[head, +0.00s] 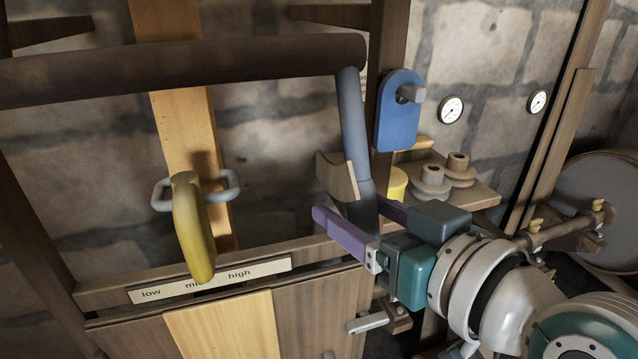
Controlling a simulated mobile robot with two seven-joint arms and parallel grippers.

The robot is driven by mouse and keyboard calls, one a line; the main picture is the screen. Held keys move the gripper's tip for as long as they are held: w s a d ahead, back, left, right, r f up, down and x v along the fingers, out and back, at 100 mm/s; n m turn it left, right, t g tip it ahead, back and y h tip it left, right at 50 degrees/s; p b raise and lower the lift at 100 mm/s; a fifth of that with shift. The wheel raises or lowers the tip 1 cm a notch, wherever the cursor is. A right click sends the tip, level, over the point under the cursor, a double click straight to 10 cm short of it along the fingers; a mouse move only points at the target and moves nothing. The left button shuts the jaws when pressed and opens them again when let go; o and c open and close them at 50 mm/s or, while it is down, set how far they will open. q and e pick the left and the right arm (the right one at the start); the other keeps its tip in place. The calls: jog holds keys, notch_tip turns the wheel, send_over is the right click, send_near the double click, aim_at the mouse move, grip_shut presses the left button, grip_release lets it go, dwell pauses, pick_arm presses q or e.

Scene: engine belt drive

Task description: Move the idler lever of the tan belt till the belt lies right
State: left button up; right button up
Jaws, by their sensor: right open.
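The tan belt (186,125) runs down the wall behind a dark horizontal bar (180,72), slanting right towards its lower end. A yellow lever (193,225) hangs before it, with a grey loop (231,187) across the belt. The yellow tip overlaps "mid" on the low-mid-high scale plate (262,269). A blue-grey lever (353,120) with a darker lower end hangs from the bar's right end. I cannot tell which lever is the idler's. My right gripper (348,208) has purple fingers, spread open around the blue-grey lever's lower end in the picture; contact is unclear. My left gripper is not in view.
A tan curved plate (338,177) sits beside the blue-grey lever. A blue plate (398,122) with a grey knob is on the post behind. Grey and brown spools (432,185) and a yellow cylinder (394,184) stand on a shelf. Two gauges (451,110) are on the wall.

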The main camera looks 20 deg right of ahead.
jog(key=v, duration=0.7)
jog(key=shift+s, duration=0.15)
jog(key=s+d+f+g+h+p, duration=0.1)
jog(key=s+f+g+h, duration=0.15)
jog(key=s+g, duration=0.4)
jog(key=s+d+f+g+h+p, duration=0.1)
jog(key=s+d+f+g, duration=0.15)
jog(key=s+g, duration=0.4)
notch_tip(320, 180, up, 37)
jog(key=s+t+p, duration=0.1)
jog(key=s+p, duration=0.1)
jog(key=p, duration=3.6)
jog(key=shift+s, duration=0.15)
jog(key=shift+a+f, duration=0.1)
